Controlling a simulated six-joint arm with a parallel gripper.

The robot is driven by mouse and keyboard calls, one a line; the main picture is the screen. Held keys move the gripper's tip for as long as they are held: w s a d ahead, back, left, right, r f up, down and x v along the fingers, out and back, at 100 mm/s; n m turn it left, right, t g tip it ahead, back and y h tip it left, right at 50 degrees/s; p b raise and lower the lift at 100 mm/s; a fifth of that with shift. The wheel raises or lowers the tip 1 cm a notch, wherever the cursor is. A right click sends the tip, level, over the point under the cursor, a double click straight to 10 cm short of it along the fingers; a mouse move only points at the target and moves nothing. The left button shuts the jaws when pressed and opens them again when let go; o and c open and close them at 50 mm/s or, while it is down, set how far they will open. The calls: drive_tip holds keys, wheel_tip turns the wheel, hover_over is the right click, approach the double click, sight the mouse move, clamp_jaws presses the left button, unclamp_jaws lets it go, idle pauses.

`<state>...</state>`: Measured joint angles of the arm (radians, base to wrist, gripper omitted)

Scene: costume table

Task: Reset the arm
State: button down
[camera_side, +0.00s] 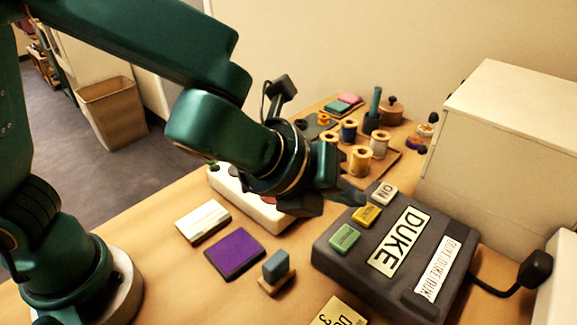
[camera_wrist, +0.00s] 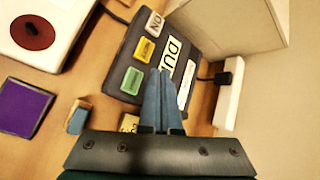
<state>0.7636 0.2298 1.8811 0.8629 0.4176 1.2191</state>
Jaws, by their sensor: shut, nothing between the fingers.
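My gripper (camera_side: 352,196) is shut and empty. In the side view it hangs above the table, just left of the back corner of the dark DUKE box. In the wrist view my gripper (camera_wrist: 158,98) shows as two blue-grey fingers side by side, pointing toward the DUKE box (camera_wrist: 135,62). In the side view the DUKE box (camera_side: 335,262) carries a white ON tile (camera_side: 385,194), a yellow tile (camera_side: 366,215) and a green tile (camera_side: 345,238). I cannot tell the exact height of the fingertips above the table.
A white box (camera_side: 240,200) lies under my wrist. A purple pad (camera_side: 235,253), a white pad (camera_side: 203,222) and a blue block (camera_side: 276,265) lie in front. Thread spools (camera_side: 360,160) stand behind. A large cream case (camera_side: 500,150) stands at right. A black cable leaves the DUKE box.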

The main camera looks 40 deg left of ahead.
idle(0.5)
drive_tip(key=w+a+r+n+t+y, duration=0.1)
drive_tip(key=a+r+n, duration=0.3)
drive_tip(key=a, duration=0.3)
drive_tip(key=a+r+n+y, duration=0.2)
drive_tip(key=a+r+n, duration=0.15)
drive_tip(key=a, duration=0.35)
drive_tip(key=s+a+f+n+g+y, duration=0.1)
drive_tip(key=s+a+n, duration=0.6)
drive_tip(key=n, duration=0.5)
drive_tip(key=s+d+f+n+g+h, duration=0.1)
drive_tip(key=s+d+f+n+g, duration=0.1)
drive_tip(key=s+n, duration=0.6)
wheel_tip(320, 180, down, 2)
drive_tip(key=n+g, duration=0.1)
drive_tip(key=n, duration=0.2)
drive_tip(key=shift+f, duration=0.2)
